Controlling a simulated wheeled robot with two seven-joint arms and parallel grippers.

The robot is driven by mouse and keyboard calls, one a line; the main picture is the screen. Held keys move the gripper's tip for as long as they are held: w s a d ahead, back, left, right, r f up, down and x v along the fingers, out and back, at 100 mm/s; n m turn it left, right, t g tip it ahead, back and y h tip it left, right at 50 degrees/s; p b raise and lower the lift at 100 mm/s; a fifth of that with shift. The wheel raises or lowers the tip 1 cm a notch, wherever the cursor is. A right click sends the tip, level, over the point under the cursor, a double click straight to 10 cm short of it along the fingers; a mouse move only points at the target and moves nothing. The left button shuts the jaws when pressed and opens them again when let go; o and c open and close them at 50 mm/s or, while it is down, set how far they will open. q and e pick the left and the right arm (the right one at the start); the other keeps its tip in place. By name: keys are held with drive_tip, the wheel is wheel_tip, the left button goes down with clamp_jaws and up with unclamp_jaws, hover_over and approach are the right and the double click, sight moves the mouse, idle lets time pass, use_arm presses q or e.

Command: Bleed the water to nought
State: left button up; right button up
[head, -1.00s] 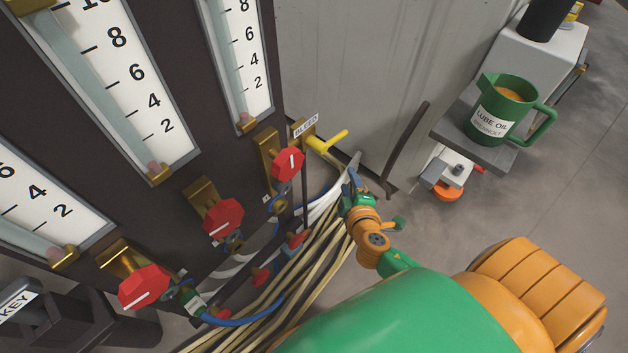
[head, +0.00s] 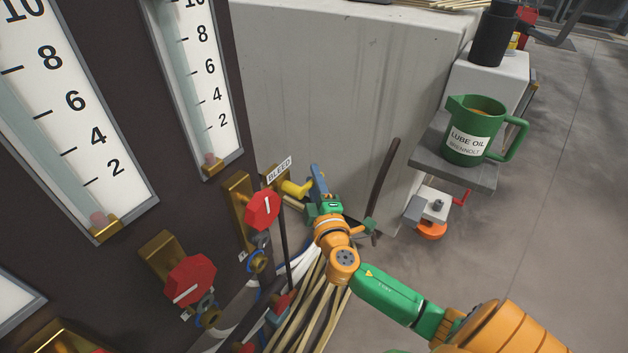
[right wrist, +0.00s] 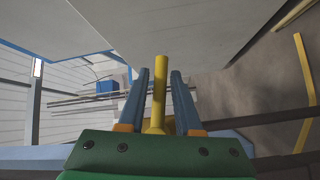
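The yellow bleed lever (head: 295,188) sticks out from a brass valve under the BLEED label (head: 279,170), at the right edge of the dark gauge panel. My right gripper (head: 317,176) is at this lever. In the right wrist view the yellow lever (right wrist: 159,92) stands between the two blue fingers (right wrist: 160,98), with a visible gap on each side, so the gripper is open around it. Two glass gauges show pink floats near the bottom, below the 2 marks: the right gauge float (head: 209,159) and the left gauge float (head: 98,218). My left gripper is out of view.
Red octagonal knobs (head: 262,210) stand out from the panel beside and below the lever. Pale hoses and rods run below my right gripper. A dark curved bar (head: 386,185) is just right of it. A green lube oil jug (head: 474,130) stands on a grey shelf (head: 425,160).

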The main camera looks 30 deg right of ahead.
clamp_jaws()
idle(1.2)
